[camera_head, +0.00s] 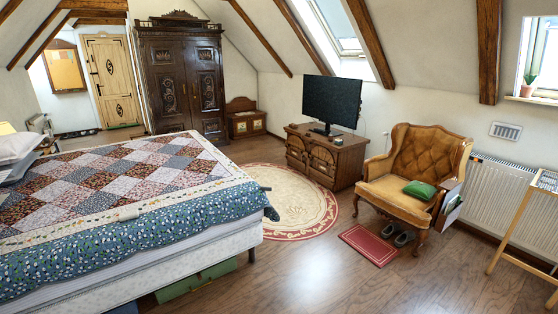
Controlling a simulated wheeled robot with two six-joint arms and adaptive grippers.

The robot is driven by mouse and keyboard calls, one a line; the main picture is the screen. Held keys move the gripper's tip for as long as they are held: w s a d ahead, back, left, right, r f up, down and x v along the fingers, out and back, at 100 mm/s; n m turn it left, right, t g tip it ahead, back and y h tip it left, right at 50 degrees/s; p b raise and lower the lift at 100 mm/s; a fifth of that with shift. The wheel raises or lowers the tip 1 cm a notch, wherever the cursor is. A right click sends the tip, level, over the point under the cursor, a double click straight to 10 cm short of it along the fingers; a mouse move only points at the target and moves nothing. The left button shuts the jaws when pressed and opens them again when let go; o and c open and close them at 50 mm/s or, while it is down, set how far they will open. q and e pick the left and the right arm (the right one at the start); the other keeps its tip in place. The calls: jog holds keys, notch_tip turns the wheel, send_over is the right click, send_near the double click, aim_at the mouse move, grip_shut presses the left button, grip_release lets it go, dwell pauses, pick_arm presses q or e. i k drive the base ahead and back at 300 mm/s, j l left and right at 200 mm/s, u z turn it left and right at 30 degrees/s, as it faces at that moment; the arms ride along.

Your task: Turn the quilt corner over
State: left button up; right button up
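A patchwork quilt (150,170) covers the bed at the left. It has red, grey and white squares, a pale band and a blue-green floral border (90,255). Neither of my grippers shows in the head view.
A tan armchair (425,165), a red mat (368,245) and a TV on a wooden cabinet (325,155) stand right. The wooden floor at front centre is clear.

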aim_at(235, 184)
jog(key=i+l+z, duration=0.15)
jog(key=i+z, duration=0.95)
jog(key=i+u, duration=0.4)
jog(key=i+l+u, duration=0.2)
jog(key=u, duration=0.25)
jog(key=i+l+u, duration=0.55)
jog(key=u, duration=0.25)
jog(key=i+l+u, duration=0.35)
jog(key=l+u, duration=0.2)
jog(key=l, duration=0.15)
jog(key=i+l+u, duration=0.1)
jog(key=l+u, duration=0.15)
jog(key=l, duration=0.15)
jog(key=l+u, duration=0.25)
jog(key=l, duration=0.2)
jog(key=i, duration=0.05)
